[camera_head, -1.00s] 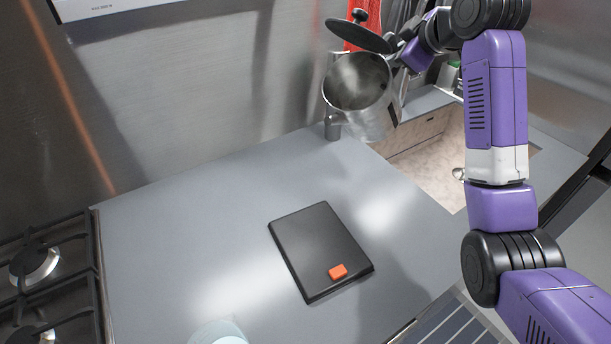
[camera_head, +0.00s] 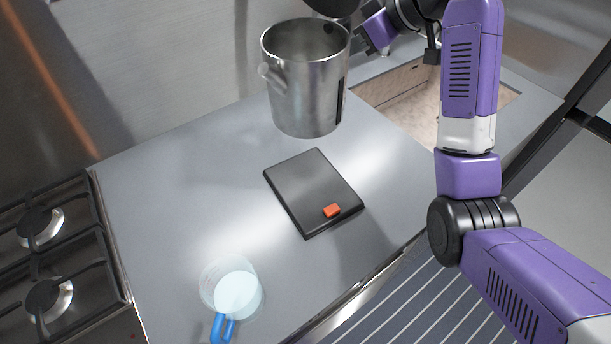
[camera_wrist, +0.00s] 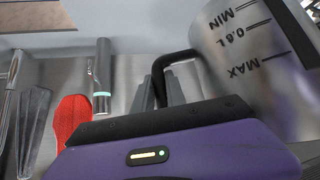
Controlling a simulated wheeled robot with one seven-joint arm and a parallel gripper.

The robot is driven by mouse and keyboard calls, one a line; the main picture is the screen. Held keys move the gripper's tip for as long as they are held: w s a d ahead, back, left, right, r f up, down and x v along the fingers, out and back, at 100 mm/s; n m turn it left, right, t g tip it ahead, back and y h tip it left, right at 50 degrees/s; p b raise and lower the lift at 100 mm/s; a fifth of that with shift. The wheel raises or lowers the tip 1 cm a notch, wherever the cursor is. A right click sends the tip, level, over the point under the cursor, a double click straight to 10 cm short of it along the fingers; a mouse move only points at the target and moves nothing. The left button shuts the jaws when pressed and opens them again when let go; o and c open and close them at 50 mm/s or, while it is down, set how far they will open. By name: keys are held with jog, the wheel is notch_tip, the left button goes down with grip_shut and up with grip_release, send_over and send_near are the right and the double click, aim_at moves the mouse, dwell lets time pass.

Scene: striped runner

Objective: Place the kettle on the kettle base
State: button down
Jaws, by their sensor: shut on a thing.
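The steel kettle (camera_head: 305,95) hangs in the air above the counter, behind and slightly left of the kettle base. It looks roughly upright, with its black lid (camera_head: 330,5) open at the top edge. The black kettle base (camera_head: 305,185) lies flat on the counter and carries an orange switch (camera_head: 332,210). My gripper (camera_head: 362,42) is at the right side of the kettle. In the wrist view my gripper (camera_wrist: 162,92) is shut on the black kettle handle (camera_wrist: 172,62), beside the kettle's marked wall (camera_wrist: 235,45).
A clear jug with a blue handle (camera_head: 235,295) stands at the counter's front left. A gas hob (camera_head: 60,260) is at the left, and a sink recess (camera_head: 410,100) is behind at the right. The counter (camera_head: 170,190) left of the base is clear.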

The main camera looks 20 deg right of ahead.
jog(key=shift+f, duration=0.3)
notch_tip(320, 180, down, 19)
jog(key=p, duration=0.2)
jog(key=shift+f+p, duration=0.1)
jog(key=shift+p, duration=0.2)
jog(key=c, duration=1.4)
grip_release()
jog(key=shift+o, duration=0.2)
jog(key=b+v, duration=0.2)
jog(key=v, duration=1)
jog(key=shift+w+d, duration=0.1)
